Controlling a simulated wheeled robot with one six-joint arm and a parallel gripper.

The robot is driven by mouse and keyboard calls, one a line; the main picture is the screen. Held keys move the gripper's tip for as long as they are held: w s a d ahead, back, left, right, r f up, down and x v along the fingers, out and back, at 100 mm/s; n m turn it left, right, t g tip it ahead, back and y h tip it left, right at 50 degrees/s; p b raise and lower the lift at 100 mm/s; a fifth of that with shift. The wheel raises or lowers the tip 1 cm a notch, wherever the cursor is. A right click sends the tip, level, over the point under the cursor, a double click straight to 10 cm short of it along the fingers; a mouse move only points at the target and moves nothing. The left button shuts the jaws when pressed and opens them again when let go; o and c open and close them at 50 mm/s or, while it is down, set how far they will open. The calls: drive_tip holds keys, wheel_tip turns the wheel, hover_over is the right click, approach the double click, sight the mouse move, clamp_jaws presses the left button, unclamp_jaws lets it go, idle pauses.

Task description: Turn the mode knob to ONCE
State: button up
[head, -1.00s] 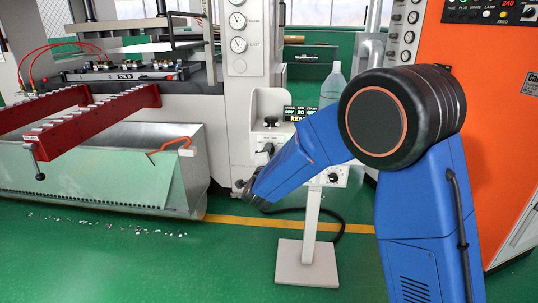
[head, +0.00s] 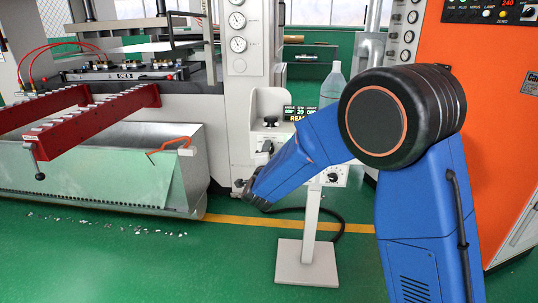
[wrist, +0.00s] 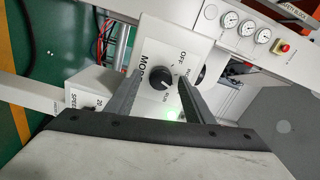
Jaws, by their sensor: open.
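The mode knob (wrist: 158,77) is a round black knob on a pale panel (wrist: 150,40) in the wrist view. The panel reads MODE, with OFF above right of the knob and a small label that looks like RUN below it. I cannot make out the word ONCE or where the pointer stands. My gripper (wrist: 160,78) is open, one finger on each side of the knob in the picture; I cannot tell whether they touch it. A green light glows below the knob. In the head view my gripper (head: 243,189) is small and partly hidden at the end of my blue arm.
A second dark knob (wrist: 200,76) sits just beyond the right finger. A box marked SPEED (wrist: 84,98) is at left. In the head view a clear bottle (head: 332,84) stands behind my arm, a metal bin (head: 110,165) at left and an orange cabinet (head: 490,120) at right.

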drive_tip(key=s, duration=1.7)
drive_tip(key=shift+s+a, duration=0.15)
drive_tip(key=shift+a, duration=0.15)
drive_tip(key=s+d+r+n+g+y, duration=0.3)
drive_tip(key=d+n, duration=0.2)
drive_tip(key=d, duration=0.2)
drive_tip(key=s+d+r+n+g+y, duration=0.25)
drive_tip(key=d+n, duration=0.25)
drive_tip(key=d, duration=0.3)
drive_tip(key=s+d+f+n+g+h, duration=0.2)
drive_tip(key=s+d+f+n+g, duration=0.1)
drive_tip(key=s+d, duration=0.7)
drive_tip(key=s+d+f+n+g+h, duration=0.3)
drive_tip(key=s+d, duration=0.8)
drive_tip(key=s, duration=0.7)
drive_tip(key=shift+d+f+g, duration=0.25)
drive_tip(key=shift+f+g, duration=0.05)
drive_tip(key=shift+g, duration=0.55)
